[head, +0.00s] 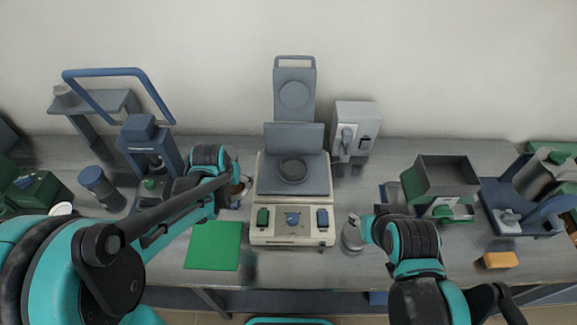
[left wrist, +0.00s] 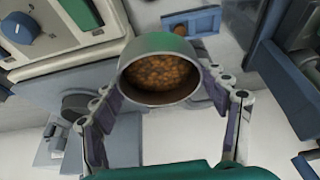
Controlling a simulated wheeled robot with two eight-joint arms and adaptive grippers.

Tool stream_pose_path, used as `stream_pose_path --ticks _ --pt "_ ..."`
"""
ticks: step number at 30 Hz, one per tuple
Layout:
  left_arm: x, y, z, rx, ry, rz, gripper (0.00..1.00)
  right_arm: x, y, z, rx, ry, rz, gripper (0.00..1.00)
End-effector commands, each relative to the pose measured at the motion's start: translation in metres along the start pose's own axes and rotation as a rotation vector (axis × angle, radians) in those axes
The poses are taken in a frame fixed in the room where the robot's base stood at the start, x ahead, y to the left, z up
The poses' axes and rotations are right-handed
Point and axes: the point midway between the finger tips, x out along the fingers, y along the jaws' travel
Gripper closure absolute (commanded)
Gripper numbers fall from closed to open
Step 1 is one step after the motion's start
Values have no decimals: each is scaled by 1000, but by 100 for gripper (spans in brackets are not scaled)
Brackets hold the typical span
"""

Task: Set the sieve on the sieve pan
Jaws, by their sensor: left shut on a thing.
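My left gripper (left wrist: 165,100) is shut on a round grey metal vessel, which I take to be the sieve (left wrist: 158,48). It is open at the top and holds orange-brown grains. In the head view my left gripper (head: 238,188) is left of the cream machine, and the arm hides most of the sieve. A dark round dish, probably the sieve pan (head: 293,171), sits on the machine's grey plate, apart from the sieve. My right gripper (head: 355,232) is low, right of the machine; its fingers are too unclear to tell open from shut.
The cream machine (head: 290,235) has a green switch, a blue knob and a tall blue-grey back. A green mat (head: 213,245) lies in front left. A grey box device (head: 355,128) stands behind right. A dark open bin (head: 445,178) and a yellow block (head: 499,259) are at right.

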Motion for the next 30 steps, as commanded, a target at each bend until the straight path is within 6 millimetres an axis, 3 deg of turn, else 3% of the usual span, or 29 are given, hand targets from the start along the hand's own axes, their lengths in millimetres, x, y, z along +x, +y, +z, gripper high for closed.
stream_pose_path --ticks 15,19,23,30 --pt "0 0 0 0 0 0 58 0 0 0 0 0 0 60" --pt "-1 8 -9 21 0 9 58 -3 0 -2 0 0 0 60" --pt "-5 36 -35 91 0 40 58 -10 0 -8 0 0 0 60" --pt "-13 118 -92 276 0 119 58 -27 0 -20 0 0 0 60"
